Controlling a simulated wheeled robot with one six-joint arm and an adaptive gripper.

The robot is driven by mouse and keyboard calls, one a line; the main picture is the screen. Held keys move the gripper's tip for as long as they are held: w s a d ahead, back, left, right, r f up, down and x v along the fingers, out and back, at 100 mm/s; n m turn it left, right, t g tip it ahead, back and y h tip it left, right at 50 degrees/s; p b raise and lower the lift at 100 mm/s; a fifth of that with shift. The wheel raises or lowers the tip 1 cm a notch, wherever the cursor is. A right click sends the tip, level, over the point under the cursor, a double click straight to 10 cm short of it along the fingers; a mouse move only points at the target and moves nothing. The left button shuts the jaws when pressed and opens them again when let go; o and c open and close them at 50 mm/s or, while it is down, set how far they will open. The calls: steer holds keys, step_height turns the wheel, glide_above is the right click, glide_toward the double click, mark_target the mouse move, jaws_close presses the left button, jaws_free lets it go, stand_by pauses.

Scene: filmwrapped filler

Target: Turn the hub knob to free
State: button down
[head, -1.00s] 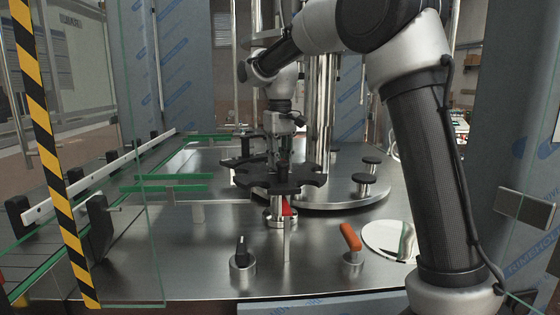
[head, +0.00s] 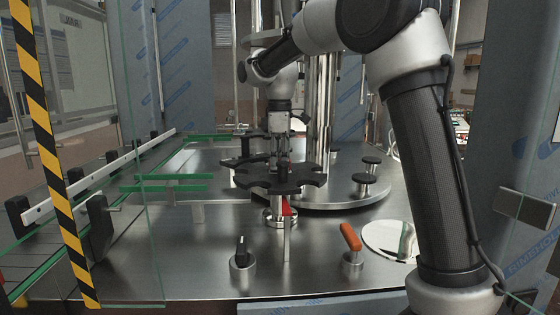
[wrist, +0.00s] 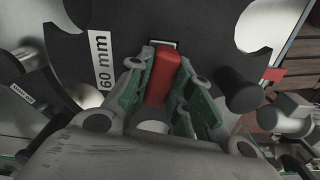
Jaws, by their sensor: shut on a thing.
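The hub knob (wrist: 163,76) is a red bar on top of the black star wheel (wrist: 75,62), between my gripper's green-padded fingers (wrist: 158,85) in the wrist view. My gripper is shut on it from above. In the head view my gripper (head: 283,158) points straight down over the middle of the star wheel (head: 265,180); the knob is hidden there. The star wheel carries a white "60 mm" label (wrist: 102,60) in the wrist view. I cannot read any lock or free mark beside the knob.
A red tab (head: 287,209) shows under the star wheel by a metal post. A black-handled knob (head: 241,252) and an orange lever (head: 351,240) stand on the steel deck in front. A guide rail (head: 100,176) runs at left. A striped post (head: 48,160) is at far left.

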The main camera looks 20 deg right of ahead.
steer(key=shift+n, duration=1.1)
steer(key=c, duration=1.3)
jaws_free()
step_height(320, 180, up, 12)
